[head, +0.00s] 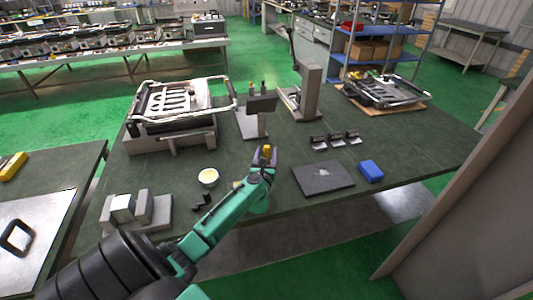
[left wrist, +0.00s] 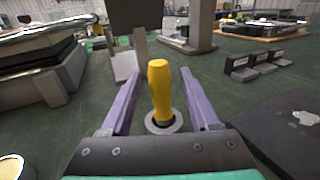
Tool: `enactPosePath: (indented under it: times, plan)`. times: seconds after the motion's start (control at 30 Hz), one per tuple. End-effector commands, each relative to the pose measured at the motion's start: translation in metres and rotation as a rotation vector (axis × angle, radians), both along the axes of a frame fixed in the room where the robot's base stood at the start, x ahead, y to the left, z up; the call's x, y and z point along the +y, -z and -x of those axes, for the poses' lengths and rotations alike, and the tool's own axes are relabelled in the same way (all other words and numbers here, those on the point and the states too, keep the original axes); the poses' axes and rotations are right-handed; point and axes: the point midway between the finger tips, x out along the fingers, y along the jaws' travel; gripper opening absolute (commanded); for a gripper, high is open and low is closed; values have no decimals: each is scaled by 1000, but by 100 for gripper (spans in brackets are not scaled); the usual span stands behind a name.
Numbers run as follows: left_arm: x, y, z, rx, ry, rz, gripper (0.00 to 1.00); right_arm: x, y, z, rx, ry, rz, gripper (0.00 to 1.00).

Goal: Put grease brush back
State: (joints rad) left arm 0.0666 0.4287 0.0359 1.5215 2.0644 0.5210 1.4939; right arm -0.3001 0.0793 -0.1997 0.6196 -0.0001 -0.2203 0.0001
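The grease brush (left wrist: 160,88) shows as a yellow handle, upright with a slight tilt, in the left wrist view. Its lower end meets a round grey ring-shaped holder (left wrist: 164,125); the bristles are hidden. My left gripper (left wrist: 162,100) is open, with one purple finger on each side of the handle and visible gaps to both. In the head view the yellow handle top (head: 267,149) shows at the left gripper (head: 264,156), above the green table. A white bowl with cream-coloured contents (head: 208,177) stands to the left. My right gripper is not in view.
A metal stand with a dark plate (head: 262,104) is just behind the gripper. A metal frame assembly (head: 175,112) is at the left, and grey blocks (head: 140,208) are at the front left. A black pad (head: 323,178) and a blue box (head: 371,171) lie to the right.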

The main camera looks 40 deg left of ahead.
Motion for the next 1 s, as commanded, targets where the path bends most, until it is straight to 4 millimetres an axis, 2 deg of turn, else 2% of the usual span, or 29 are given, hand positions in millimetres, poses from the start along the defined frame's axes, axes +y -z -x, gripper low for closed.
enactPosePath:
  times: [0.37, 0.47, 0.8, 1.0]
  plan:
    - [-1, -6, 2, 1, 2, -2, 61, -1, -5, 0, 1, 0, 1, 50]
    - [-11, -3, 16, 2, 3, 1, 61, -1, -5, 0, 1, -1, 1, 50]
    - [-54, -2, 85, 3, 1, 2, 61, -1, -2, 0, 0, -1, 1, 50]
    - [-65, -5, 101, 1, -1, -1, 61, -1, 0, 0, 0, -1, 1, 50]
